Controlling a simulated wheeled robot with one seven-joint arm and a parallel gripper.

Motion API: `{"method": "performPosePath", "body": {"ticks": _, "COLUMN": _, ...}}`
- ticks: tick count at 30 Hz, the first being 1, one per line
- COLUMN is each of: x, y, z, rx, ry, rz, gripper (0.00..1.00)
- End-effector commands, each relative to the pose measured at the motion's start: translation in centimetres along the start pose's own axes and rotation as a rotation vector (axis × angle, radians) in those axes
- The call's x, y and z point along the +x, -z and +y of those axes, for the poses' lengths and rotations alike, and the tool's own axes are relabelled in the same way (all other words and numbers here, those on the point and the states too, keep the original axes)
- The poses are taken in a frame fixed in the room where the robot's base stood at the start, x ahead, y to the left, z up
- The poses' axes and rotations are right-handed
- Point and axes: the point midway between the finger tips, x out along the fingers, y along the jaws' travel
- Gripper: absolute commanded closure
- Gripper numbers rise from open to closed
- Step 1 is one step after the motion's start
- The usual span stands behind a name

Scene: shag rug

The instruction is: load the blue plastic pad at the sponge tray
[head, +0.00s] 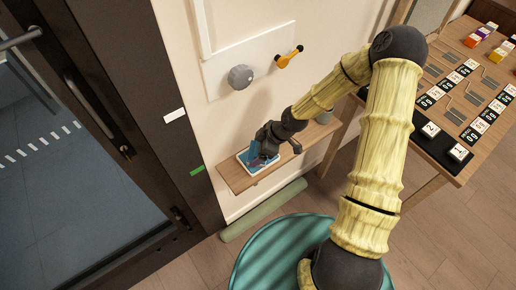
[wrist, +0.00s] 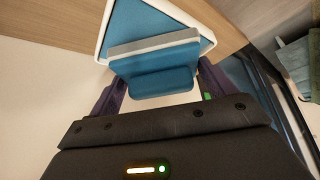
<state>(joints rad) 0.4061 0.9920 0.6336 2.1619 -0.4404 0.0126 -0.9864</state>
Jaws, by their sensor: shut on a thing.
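The blue plastic pad (wrist: 155,58), a blue block with a pale grey edge, is between the purple fingers of my gripper (wrist: 160,86) in the wrist view. My gripper is shut on it. The sponge tray (wrist: 101,40) has a white rim and a blue inside, directly beyond the pad. In the head view the tray (head: 242,166) lies on a wooden shelf, with my gripper (head: 262,152) just over it. My gripper hides part of the tray and most of the pad there. I cannot tell whether the pad touches the tray.
The narrow wooden shelf (head: 236,181) runs along the wall. A grey knob (head: 240,77) and an orange handle (head: 288,58) are on the panel above. A dark-framed door (head: 135,120) is at left. A green roll (head: 262,211) lies below. A table (head: 440,180) with boards stands right.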

Motion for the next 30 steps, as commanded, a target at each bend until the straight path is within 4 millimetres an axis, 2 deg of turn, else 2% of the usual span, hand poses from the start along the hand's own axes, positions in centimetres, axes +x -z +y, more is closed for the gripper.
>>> {"method": "performPosePath", "body": {"ticks": 1, "x": -0.7, "y": 0.4, "z": 0.0, "rx": -0.001, "ry": -0.001, "rz": 0.000, "gripper": 0.35}}
{"method": "performPosePath", "body": {"ticks": 18, "x": -3.9, "y": 2.3, "z": 0.1, "rx": -0.001, "ry": -0.003, "rz": 0.002, "gripper": 0.35}}
{"method": "performPosePath", "body": {"ticks": 30, "x": -5.6, "y": 3.3, "z": 0.1, "rx": -0.002, "ry": -0.003, "rz": 0.002, "gripper": 0.35}}
